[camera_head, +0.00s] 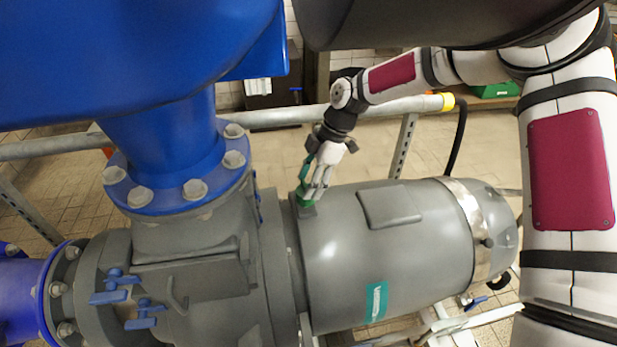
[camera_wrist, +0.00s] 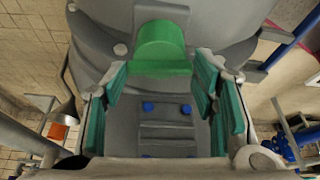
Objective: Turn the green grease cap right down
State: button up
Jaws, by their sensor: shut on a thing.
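The green grease cap (camera_head: 307,205) sits on top of the grey pump housing, at the left end of the motor drum. My gripper (camera_head: 312,190) reaches down to it from above, with its fingers at the cap. In the wrist view the cap (camera_wrist: 162,48) is a green rounded piece at the top middle. The green-padded fingers of my gripper (camera_wrist: 160,72) stand on either side of its near edge, shut on it. The exact contact of the pads is hard to see. The cap's thread and underside are hidden.
The grey motor drum (camera_head: 400,245) lies to the right of the cap, with a raised plate (camera_head: 390,206) on top. A large blue flanged pipe (camera_head: 165,150) rises to the left. A grey rail (camera_head: 285,116) runs behind my gripper. Tiled floor lies beyond.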

jog(key=m, duration=0.1)
jog(key=m+t+p, duration=0.1)
jog(key=m, duration=0.1)
jog(key=m+t, duration=0.1)
jog(key=m, duration=0.1)
jog(key=shift+s, duration=0.25)
jog(key=shift+m, duration=0.3)
jog(key=o, duration=1.2)
jog(key=shift+c, duration=0.2)
jog(key=v, duration=1.2)
jog(key=shift+s+d+f, duration=0.1)
jog(key=shift+d, duration=0.05)
